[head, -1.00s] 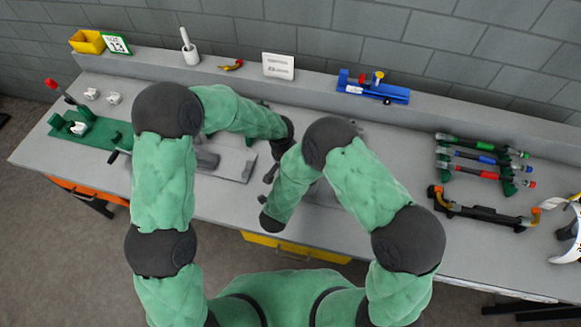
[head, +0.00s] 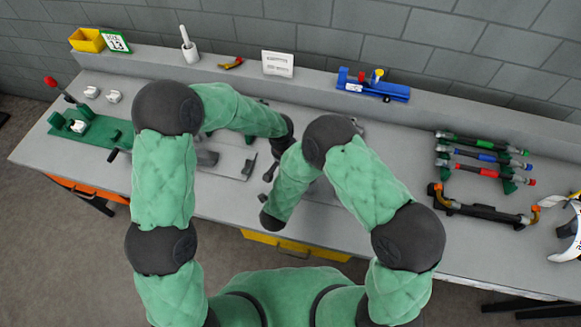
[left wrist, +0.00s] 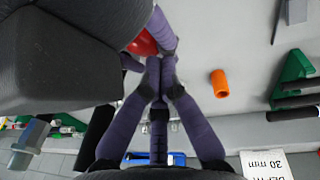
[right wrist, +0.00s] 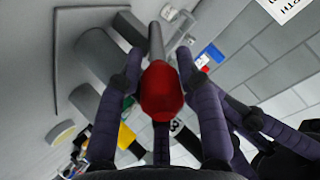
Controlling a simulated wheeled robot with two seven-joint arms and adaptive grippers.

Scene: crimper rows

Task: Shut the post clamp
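A red knob (right wrist: 162,92) on a grey rod (right wrist: 156,42) sits between the fingers of my right gripper (right wrist: 158,68) in the right wrist view; I take it for the post clamp's handle. The fingers hug its sides. The knob is partly visible in the left wrist view (left wrist: 144,43), beside a purple finger of the right gripper. My left gripper (left wrist: 160,68) has its fingertips together, empty, close to that finger. In the head view a grey plate (head: 232,166) with grey fittings lies behind my arms. My forearms hide the knob and most of both grippers; the clamp's jaw is not clear.
A green fixture (head: 97,137) with a red-topped lever stands at the left. A blue fixture (head: 372,90) stands on the back ledge. Several coloured rods lie in a rack (head: 482,158) at the right, with a black orange-ended tool (head: 485,211) in front.

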